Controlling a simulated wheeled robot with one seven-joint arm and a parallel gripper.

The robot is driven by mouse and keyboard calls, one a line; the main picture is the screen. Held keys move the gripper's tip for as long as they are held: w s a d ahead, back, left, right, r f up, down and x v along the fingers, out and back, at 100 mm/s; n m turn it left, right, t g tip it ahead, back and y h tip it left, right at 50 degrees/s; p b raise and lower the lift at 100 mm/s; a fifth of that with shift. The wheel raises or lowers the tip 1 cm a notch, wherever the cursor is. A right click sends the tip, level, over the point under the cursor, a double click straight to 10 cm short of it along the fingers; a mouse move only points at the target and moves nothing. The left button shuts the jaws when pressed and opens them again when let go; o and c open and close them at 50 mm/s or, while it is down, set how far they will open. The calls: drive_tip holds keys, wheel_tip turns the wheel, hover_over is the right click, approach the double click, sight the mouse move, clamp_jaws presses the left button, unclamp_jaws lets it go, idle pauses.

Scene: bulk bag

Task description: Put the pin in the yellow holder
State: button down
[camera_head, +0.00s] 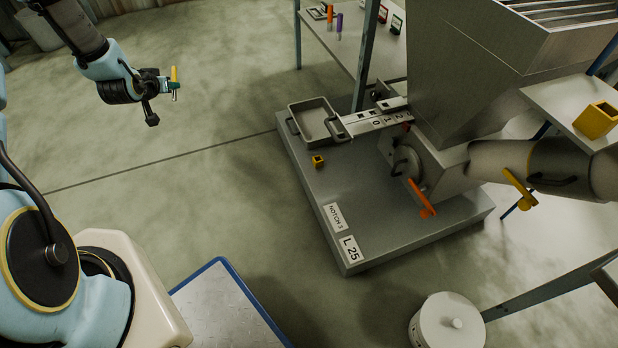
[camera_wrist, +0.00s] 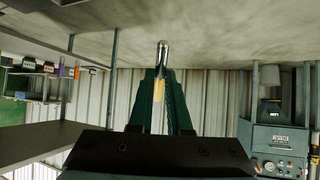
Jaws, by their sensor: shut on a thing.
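My gripper (camera_head: 172,86) is at the upper left in the head view, raised over open floor. It is shut on the pin (camera_head: 174,73), which has a yellow grip and a metal end. In the wrist view the pin (camera_wrist: 162,52) stands out between the dark green fingers (camera_wrist: 160,85), its rounded metal end beyond their tips. A small yellow block (camera_head: 318,161) with a dark opening sits on the grey platform, well to the right of my gripper. A larger yellow open box (camera_head: 597,119) sits on a shelf at the far right. I cannot tell for sure which is the holder.
The grey platform (camera_head: 300,190) carries a tray (camera_head: 316,121), a slotted bar (camera_head: 376,121) and the hopper (camera_head: 445,70) with an orange lever (camera_head: 421,198). A white lidded drum (camera_head: 447,322) stands at the bottom. The floor between my gripper and the platform is clear.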

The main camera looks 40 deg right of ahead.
drive_tip(key=s+d+f+m+h+b, duration=0.2)
drive_tip(key=d+f+m+h+b, duration=0.15)
drive_tip(key=d+f+b, duration=0.5)
drive_tip(key=m+g+h+b, duration=0.7)
drive_tip(key=h+b, duration=0.4)
drive_tip(key=b, duration=0.9)
hover_over(313, 168)
wheel_tip(313, 168, down, 19)
drive_tip(key=shift+n+g+y, duration=0.25)
drive_tip(key=shift+n+g, duration=0.1)
drive_tip(key=shift+g, duration=0.05)
wheel_tip(313, 168, down, 10)
drive_tip(key=b, duration=0.6)
drive_tip(key=shift+r, duration=0.25)
drive_tip(key=shift+f, duration=0.3)
